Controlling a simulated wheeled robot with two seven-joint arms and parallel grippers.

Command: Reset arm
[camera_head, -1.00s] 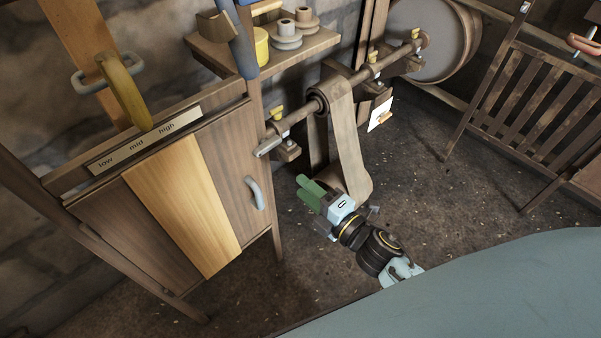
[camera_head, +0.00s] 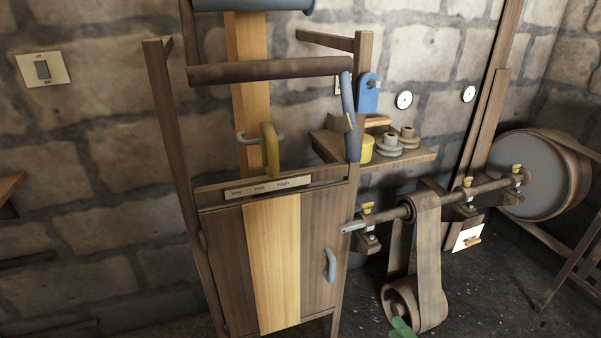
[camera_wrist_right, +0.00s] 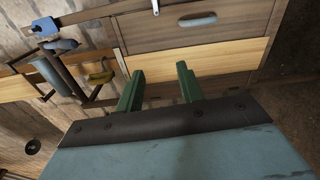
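My right gripper (camera_head: 402,328) shows only as a green fingertip at the bottom edge of the head view, in front of the lower end of the hanging belt (camera_head: 428,265). In the right wrist view my right gripper (camera_wrist_right: 160,86) has its two green fingers apart, with nothing held between them. Past the fingers, that view shows the wooden cabinet (camera_wrist_right: 197,48) with its grey handle (camera_wrist_right: 198,19). I cannot tell whether the fingertip touches the belt. My left gripper is not in view.
The wooden cabinet (camera_head: 275,262) stands at centre, with a yellow lever (camera_head: 270,150) above its low-mid-high label (camera_head: 268,187). A blue-grey lever (camera_head: 350,118) is at its right. A shelf (camera_head: 405,158) holds spools. A shaft (camera_head: 390,217) carries the belt. A large drum (camera_head: 530,175) stands right.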

